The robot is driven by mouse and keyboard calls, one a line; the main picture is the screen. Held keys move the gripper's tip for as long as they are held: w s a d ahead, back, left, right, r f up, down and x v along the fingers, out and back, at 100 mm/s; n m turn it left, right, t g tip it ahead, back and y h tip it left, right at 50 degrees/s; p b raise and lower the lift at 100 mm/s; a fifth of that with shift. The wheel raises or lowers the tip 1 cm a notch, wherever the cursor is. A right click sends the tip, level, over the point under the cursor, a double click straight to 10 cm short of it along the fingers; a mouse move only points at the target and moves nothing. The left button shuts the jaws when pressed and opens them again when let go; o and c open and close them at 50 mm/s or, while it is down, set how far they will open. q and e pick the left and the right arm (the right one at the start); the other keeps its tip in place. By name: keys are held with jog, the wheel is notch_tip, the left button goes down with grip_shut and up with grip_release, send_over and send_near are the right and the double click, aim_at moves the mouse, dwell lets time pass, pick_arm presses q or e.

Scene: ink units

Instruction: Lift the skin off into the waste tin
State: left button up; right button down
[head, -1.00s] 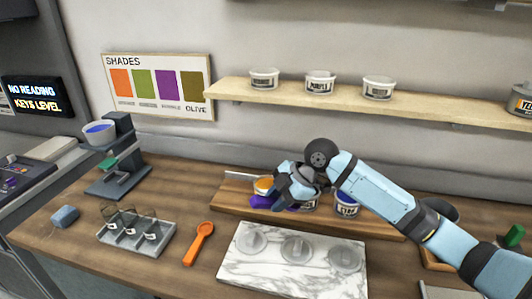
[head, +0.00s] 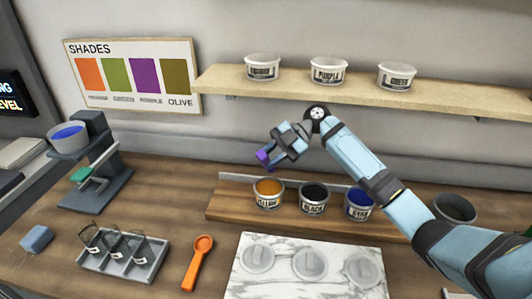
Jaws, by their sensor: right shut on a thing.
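My right gripper (head: 278,151) is raised above the wooden riser and shut on a small purple thing (head: 265,158), mostly hidden by the fingers. Below it, an open tin with an orange-yellow surface (head: 268,187) stands on the riser, its label partly readable. Beside it are an open black tin (head: 314,198) and an open blue-filled cyan tin (head: 358,204). I cannot make out a separate skin on any of them. A dark grey open tin (head: 455,208), possibly the waste tin, stands at the right behind my arm. My left gripper is out of view.
A marble slab (head: 245,283) with three grey lids lies in front of the riser. A shelf (head: 290,92) with labelled tubs hangs above.

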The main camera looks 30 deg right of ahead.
jog(key=shift+s+f, duration=0.15)
jog(key=shift+f, duration=0.55)
jog(key=f+b, duration=0.1)
jog(key=f, duration=0.1)
jog(key=w+f+b, duration=0.1)
jog(key=f+b, duration=0.1)
jog(key=d+f+b, duration=0.1)
jog(key=f+b, duration=0.1)
jog(key=shift+w+f, duration=0.15)
jog(key=shift+f, duration=0.1)
jog(key=shift+w+d+f+b, duration=0.1)
jog(key=shift+w+f+b, duration=0.15)
jog(key=shift+b, duration=0.3)
jog(key=shift+r, duration=0.1)
jog(key=shift+s+r+p, duration=0.1)
jog(key=shift+r+p, duration=1.15)
jog(key=shift+r, duration=2.3)
